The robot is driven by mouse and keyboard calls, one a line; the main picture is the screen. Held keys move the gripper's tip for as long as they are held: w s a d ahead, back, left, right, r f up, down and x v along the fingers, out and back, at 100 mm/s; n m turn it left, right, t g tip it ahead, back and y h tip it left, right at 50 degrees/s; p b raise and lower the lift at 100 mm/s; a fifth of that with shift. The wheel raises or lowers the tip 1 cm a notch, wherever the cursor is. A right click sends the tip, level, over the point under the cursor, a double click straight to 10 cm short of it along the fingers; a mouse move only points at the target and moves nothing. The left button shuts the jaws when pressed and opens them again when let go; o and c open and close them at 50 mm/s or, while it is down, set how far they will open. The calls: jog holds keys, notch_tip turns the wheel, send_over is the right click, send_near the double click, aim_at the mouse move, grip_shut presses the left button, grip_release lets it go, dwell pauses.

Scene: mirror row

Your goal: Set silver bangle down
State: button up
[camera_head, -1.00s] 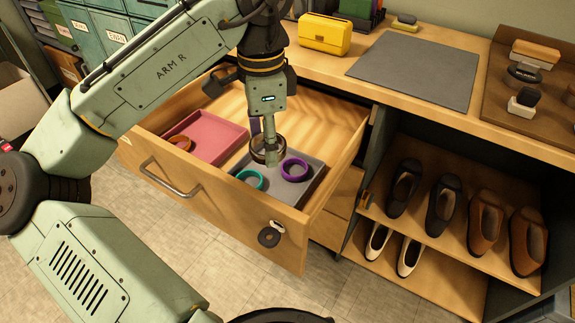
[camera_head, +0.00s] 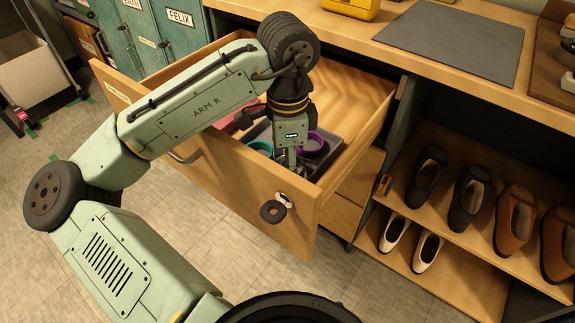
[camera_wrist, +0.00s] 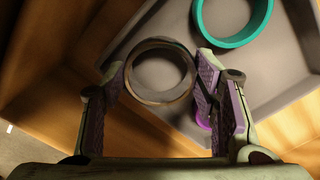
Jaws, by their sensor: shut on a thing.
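The silver bangle (camera_wrist: 134,86) looks dull grey-brown in the wrist view, between the two fingers of my gripper (camera_wrist: 162,85). My gripper is shut on it, over the grey tray (camera_wrist: 275,95) in the open drawer. In the head view my gripper (camera_head: 291,163) points down at the tray, and my arm hides the bangle. I cannot tell whether the bangle touches the tray floor. A teal bangle (camera_wrist: 240,40) lies in the tray, left of my gripper in the head view. A purple bangle (camera_head: 315,143) lies close on the right, partly behind a finger in the wrist view.
The wooden drawer (camera_head: 310,220) stands open, its walls around the tray. A pink tray (camera_head: 240,122) is beside the grey one, mostly behind my arm. The counter with a grey mat (camera_head: 450,40) is behind. Shoes (camera_head: 470,195) stand on shelves at right.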

jog(key=shift+f, duration=0.6)
jog(key=shift+f, duration=0.15)
jog(key=o, duration=1)
jog(key=shift+o, duration=0.2)
notch_tip(320, 180, up, 12)
jog(key=p, duration=0.1)
jog(key=shift+r+p, duration=0.2)
jog(key=shift+p, duration=0.1)
